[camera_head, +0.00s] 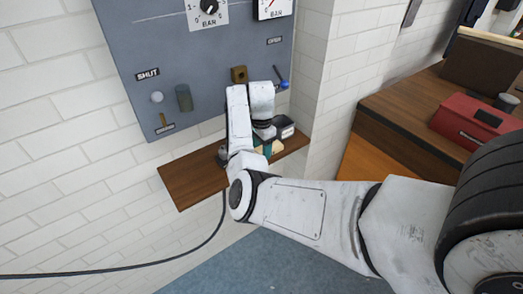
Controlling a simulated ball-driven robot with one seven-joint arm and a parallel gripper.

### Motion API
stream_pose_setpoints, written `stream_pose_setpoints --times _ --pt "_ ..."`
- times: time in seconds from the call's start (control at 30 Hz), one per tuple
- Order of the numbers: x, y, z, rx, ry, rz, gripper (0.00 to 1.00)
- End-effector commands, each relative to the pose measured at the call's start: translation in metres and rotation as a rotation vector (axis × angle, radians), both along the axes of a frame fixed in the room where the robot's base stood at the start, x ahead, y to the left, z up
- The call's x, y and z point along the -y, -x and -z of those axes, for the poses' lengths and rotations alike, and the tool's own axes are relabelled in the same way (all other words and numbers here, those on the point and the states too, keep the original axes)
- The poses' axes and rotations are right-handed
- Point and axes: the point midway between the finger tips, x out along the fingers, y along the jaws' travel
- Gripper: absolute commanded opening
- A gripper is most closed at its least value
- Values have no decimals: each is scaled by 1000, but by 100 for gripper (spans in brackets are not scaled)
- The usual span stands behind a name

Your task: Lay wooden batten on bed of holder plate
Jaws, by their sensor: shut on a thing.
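My gripper (268,134) is at the end of my white arm, low over the brown shelf, in front of the grey panel. My wrist hides most of it and its fingertips. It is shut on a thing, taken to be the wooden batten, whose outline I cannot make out. A small pale tan and teal patch (270,149) shows just under the gripper; I cannot tell what it belongs to. I cannot pick out the holder plate or its bed.
The brown shelf (190,180) is bare at its left. The grey panel (130,40) above it carries gauges, a small wooden-coloured block (239,74) and a blue-knobbed lever (281,83). A wall corner stands to the right, then a wooden bench with a red case (470,122).

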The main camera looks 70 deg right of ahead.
Motion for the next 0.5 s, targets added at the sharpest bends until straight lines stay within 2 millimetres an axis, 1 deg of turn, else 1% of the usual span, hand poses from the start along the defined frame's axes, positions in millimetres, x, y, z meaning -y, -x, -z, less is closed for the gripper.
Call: stream_pose_setpoints --times 0.17,0.3,0.5 --pt "1 -1 -10 2 4 -1 14" --pt "1 -1 -29 3 5 0 14" --pt "-16 12 -55 2 6 -1 14"
